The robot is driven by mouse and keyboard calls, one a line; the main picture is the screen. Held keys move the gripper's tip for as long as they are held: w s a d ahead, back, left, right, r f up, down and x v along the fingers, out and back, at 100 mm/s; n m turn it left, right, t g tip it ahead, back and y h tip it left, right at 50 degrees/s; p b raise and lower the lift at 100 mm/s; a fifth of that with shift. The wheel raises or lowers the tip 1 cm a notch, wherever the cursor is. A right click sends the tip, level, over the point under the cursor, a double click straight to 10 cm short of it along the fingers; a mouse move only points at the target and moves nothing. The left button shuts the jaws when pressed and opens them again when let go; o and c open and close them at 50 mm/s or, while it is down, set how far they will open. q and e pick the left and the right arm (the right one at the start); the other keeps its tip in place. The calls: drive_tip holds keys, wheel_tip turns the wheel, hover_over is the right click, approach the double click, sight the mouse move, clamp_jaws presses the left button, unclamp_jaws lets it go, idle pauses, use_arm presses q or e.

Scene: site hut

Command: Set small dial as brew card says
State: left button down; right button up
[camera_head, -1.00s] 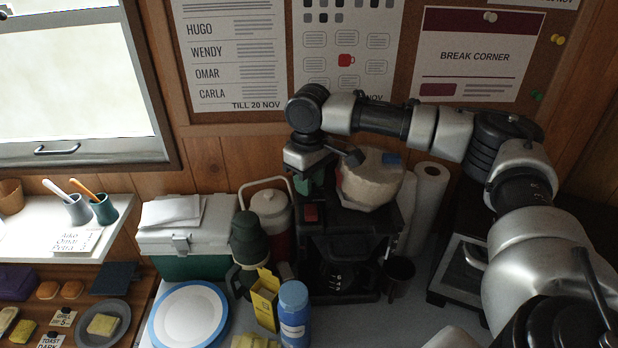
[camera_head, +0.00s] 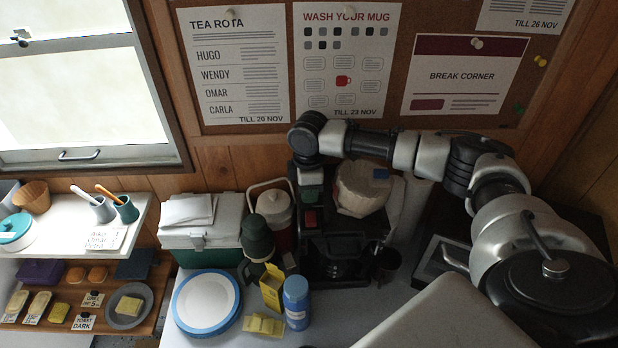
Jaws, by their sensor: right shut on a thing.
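A black coffee maker (camera_head: 343,245) stands at the back of the counter. It has a red switch (camera_head: 310,217) and a white paper filter (camera_head: 362,190) on top. My right gripper (camera_head: 311,178) reaches down at its upper left, above the red switch, and is shut on what seems to be the small dial. The hand hides the dial, so I cannot see its setting. My left gripper is out of view.
A green flask (camera_head: 257,240), a yellow box (camera_head: 271,291) and a blue jar (camera_head: 296,303) stand close in front, left of the coffee maker. A blue-rimmed plate (camera_head: 206,303) lies further left. A dark cup (camera_head: 386,264) is at the right.

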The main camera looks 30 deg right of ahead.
drive_tip(key=shift+r+n+p, duration=0.15)
drive_tip(key=shift+n+p, duration=0.6)
drive_tip(key=shift+n, duration=0.45)
drive_tip(key=o, duration=0.9)
wheel_tip(320, 180, up, 11)
drive_tip(key=b, duration=0.3)
drive_tip(key=shift+f, duration=0.25)
